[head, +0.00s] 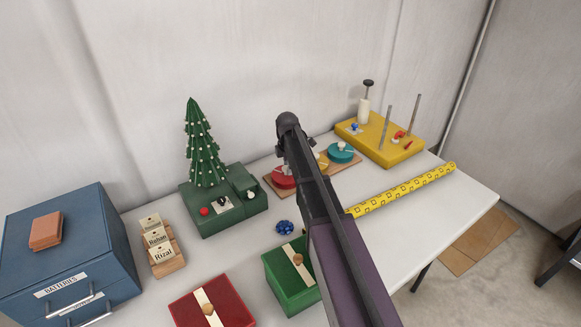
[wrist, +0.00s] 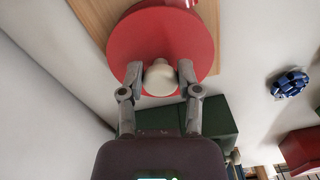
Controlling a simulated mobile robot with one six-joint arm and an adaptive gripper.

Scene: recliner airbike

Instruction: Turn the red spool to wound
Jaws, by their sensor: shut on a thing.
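The red spool (head: 282,178) sits on a wooden board at the back of the table, partly hidden by my arm in the head view. In the wrist view the red spool (wrist: 125,45) is a round red disc with a pale knob (wrist: 160,80) near its lower edge. My gripper (wrist: 160,72) has one finger on each side of the knob and is shut on it. How far the spool is turned, and any mark for wound, cannot be read here.
A teal spool (head: 340,154) and a partly hidden yellow one share the board. A green base with a small tree (head: 203,150) stands to the left. A yellow tool block (head: 385,147) and a yellow wrapping roll (head: 405,189) lie to the right. A blue bow (head: 285,227) is in front.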

